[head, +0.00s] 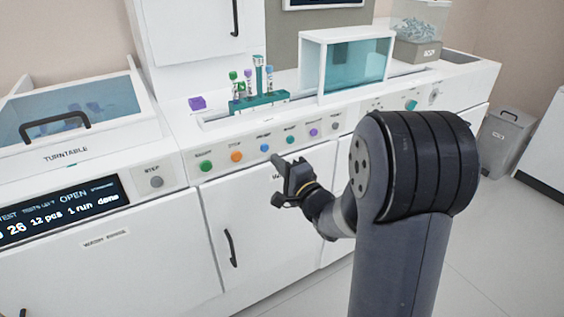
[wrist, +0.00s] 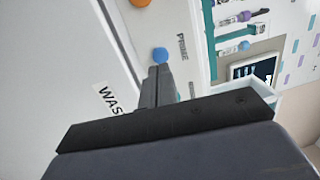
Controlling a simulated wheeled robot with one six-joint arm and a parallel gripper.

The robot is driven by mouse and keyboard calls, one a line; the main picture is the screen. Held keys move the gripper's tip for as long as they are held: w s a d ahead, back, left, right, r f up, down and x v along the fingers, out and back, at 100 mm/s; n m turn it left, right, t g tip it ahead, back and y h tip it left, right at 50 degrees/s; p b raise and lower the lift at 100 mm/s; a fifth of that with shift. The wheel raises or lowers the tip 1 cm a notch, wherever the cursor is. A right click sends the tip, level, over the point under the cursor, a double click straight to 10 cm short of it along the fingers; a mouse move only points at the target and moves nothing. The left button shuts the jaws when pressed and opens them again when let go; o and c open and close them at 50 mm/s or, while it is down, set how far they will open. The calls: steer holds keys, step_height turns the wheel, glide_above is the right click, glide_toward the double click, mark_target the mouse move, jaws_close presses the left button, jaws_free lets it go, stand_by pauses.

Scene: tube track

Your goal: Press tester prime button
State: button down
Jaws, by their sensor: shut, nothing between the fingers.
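The prime button is a small blue knob on the white front panel of the bench; it shows in the head view (head: 264,148) and, beside the word PRIME, in the wrist view (wrist: 160,54). My gripper (head: 278,160) is in front of the panel, just below and right of the blue button in the head view. In the wrist view, the fingertips (wrist: 160,71) are together and empty, and their ends lie close to the blue button. I cannot tell whether they touch it.
The same row holds a green button (head: 206,165), an orange button (head: 236,156), a teal button (head: 290,140), a purple button (head: 313,133) and a grey one (head: 335,126). A teal tube rack (head: 259,101) stands above. White cabinet doors (head: 262,215) lie below.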

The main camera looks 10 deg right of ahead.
steer(key=r+v, duration=0.1)
steer(key=v, duration=0.8)
steer(key=shift+s+f+p, duration=0.25)
steer(key=shift+f+p, duration=0.2)
steer(key=shift+f, duration=0.1)
steer(key=shift+w, duration=0.15)
